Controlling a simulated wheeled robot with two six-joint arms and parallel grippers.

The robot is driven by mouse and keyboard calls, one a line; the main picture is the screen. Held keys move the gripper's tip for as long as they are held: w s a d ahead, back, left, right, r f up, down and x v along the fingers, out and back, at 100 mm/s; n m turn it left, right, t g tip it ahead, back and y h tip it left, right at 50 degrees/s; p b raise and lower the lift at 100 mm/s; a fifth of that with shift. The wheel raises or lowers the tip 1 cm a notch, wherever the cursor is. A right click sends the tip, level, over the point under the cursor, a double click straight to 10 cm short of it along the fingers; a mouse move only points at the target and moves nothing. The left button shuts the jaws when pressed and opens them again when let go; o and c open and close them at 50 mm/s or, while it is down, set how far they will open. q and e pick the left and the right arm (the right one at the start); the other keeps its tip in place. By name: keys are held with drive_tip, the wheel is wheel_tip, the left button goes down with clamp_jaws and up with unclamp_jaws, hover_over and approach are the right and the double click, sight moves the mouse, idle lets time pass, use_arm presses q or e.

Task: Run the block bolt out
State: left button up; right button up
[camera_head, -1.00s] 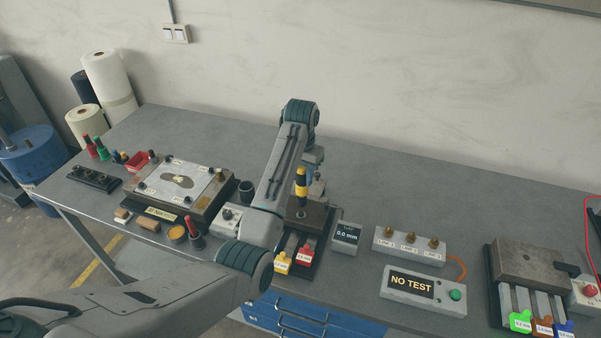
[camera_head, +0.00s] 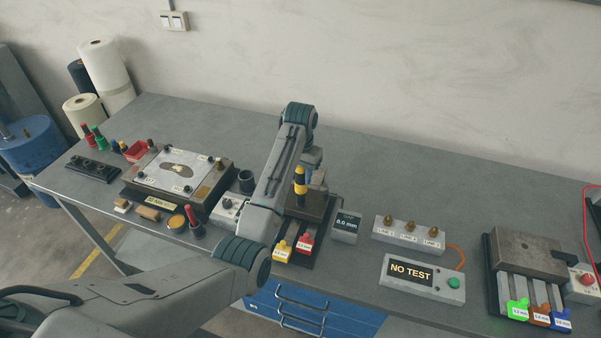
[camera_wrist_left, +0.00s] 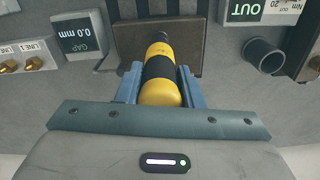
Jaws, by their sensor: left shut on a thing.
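My left gripper (camera_head: 304,178) is shut on the upright yellow-and-black driver (camera_head: 299,187). In the left wrist view the blue-grey fingers stand on both sides of the driver's handle (camera_wrist_left: 160,72). The driver stands over the brown steel block (camera_head: 318,209), which also shows in the wrist view (camera_wrist_left: 186,57). Its lower tip and the block bolt are hidden, so I cannot tell whether they are engaged. A yellow tag (camera_head: 281,252) and a red tag (camera_head: 304,245) stick out at the front of the block. My right gripper is not in view.
The gap display (camera_head: 346,228) reads 0.0 mm, right of the block. A box reading NO TEST (camera_head: 423,279) is at the right. The bench behind is clear.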

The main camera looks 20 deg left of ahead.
use_arm(q)
drive_tip(key=shift+r, duration=0.1)
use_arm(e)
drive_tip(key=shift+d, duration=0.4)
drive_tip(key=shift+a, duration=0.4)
use_arm(q)
drive_tip(key=shift+f, duration=0.5)
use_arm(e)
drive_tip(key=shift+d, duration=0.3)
